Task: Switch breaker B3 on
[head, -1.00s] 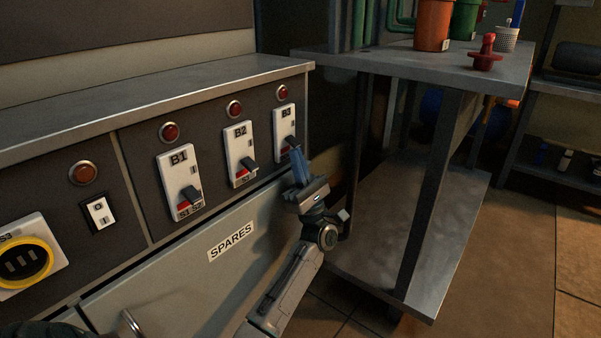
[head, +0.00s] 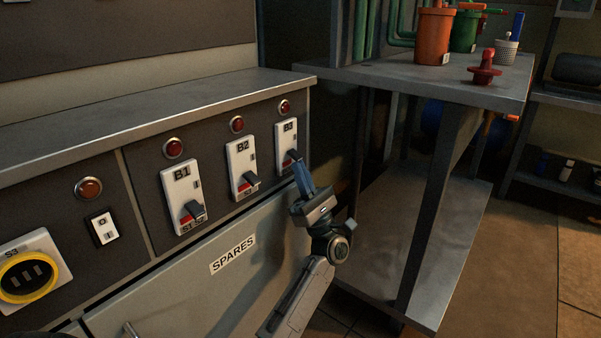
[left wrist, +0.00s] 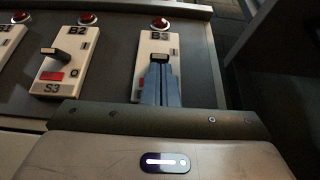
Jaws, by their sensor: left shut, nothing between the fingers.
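Breaker B3 (head: 282,138) is the white switch at the right end of the dark panel, with a dark lever (head: 294,155). B3 (left wrist: 146,46) also shows in the left wrist view, with its lever (left wrist: 160,57) at the fingertips. My left gripper (head: 299,167) is shut and empty, its blue fingers pointing up at the lever from below. In the left wrist view its fingertips (left wrist: 160,68) overlap the lever's lower side; whether they touch it I cannot tell. The fingers hide the lower part of B3. My right gripper is not in view.
Breakers B2 (head: 235,162) and B1 (head: 175,185) stand left of B3, levers low. Red lamps sit above them; the one over B3 (head: 284,106) looks dull. A SPARES drawer (head: 190,282) lies below. A metal bench (head: 400,78) stands close on the right.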

